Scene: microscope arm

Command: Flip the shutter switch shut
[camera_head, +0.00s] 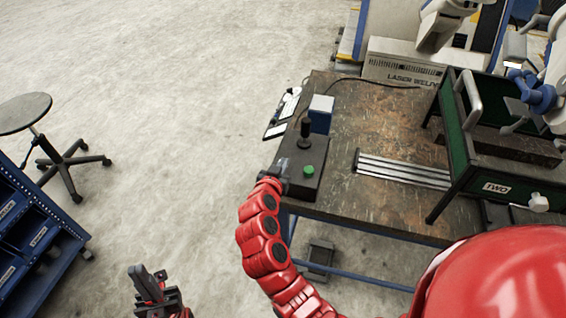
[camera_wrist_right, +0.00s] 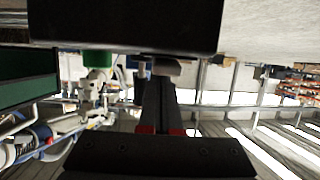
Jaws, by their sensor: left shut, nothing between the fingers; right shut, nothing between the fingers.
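A dark control box (camera_head: 297,188) sits at the table's left edge, with a green button (camera_head: 308,170) and an upright black-knobbed lever (camera_head: 305,130). My right gripper (camera_head: 281,170) is shut and empty at the box's near left corner. In the right wrist view, the shut fingers (camera_wrist_right: 160,75) point at the dark box (camera_wrist_right: 125,22), beside a small grey lever (camera_wrist_right: 142,67) that looks like the shutter switch. The green button (camera_wrist_right: 97,58) is left of it. I cannot tell whether the fingers touch the lever. My left gripper (camera_head: 148,285) is shut and empty over the floor, away from the table.
The box stands on a worn table (camera_head: 390,115). A blue-and-white block (camera_head: 320,113) is behind the box, metal rails (camera_head: 405,170) lie to its right, and a green-sided frame (camera_head: 455,140) stands further right. A stool (camera_head: 25,112) and a blue bin rack (camera_head: 35,235) are at left.

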